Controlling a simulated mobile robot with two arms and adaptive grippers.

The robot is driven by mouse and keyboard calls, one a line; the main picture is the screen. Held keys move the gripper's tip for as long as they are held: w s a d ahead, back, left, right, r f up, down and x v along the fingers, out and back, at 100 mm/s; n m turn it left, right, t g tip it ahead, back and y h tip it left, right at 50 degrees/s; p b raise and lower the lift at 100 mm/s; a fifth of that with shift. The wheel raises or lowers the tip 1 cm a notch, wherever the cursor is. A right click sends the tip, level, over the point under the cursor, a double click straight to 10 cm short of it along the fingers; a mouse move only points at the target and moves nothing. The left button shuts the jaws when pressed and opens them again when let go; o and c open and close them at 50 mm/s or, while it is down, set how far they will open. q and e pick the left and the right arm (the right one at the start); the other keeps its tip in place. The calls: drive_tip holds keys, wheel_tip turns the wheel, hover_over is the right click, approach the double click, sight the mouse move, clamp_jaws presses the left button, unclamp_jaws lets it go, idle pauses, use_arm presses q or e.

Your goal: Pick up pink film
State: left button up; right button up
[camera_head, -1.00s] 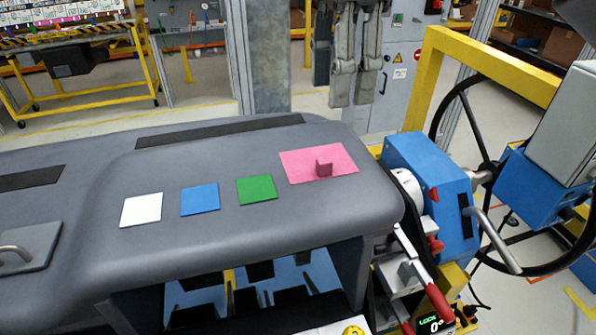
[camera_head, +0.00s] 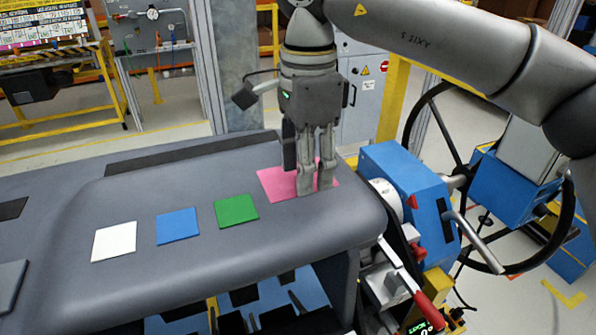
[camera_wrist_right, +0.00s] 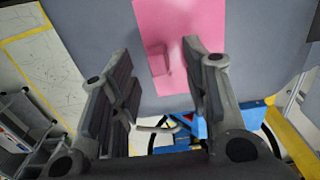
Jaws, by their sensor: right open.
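The pink film (camera_head: 277,184) lies flat on the right end of the grey dashboard (camera_head: 180,271). My right gripper (camera_head: 315,190) points down over the film and hides its middle. In the right wrist view the film (camera_wrist_right: 180,22) shows with a small raised pink tab (camera_wrist_right: 158,61) on it. The right gripper (camera_wrist_right: 158,85) is open there, its two fingers apart with the tab visible in the gap between them. I cannot tell the exact height of the fingertips above the film. My left gripper is not in view.
A green square (camera_head: 236,210), a blue square (camera_head: 178,225) and a white square (camera_head: 114,241) lie in a row left of the film. A blue machine unit (camera_head: 405,190) with a black handwheel (camera_head: 413,108) stands beyond the dashboard's right end.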

drive_tip(key=shift+d+f, duration=0.1)
drive_tip(key=shift+f, duration=0.3)
drive_tip(key=shift+c, duration=0.4)
drive_tip(key=shift+c, duration=1.2)
drive_tip(key=c, duration=0.5)
drive_tip(key=shift+o, duration=0.2)
drive_tip(key=shift+r, duration=0.15)
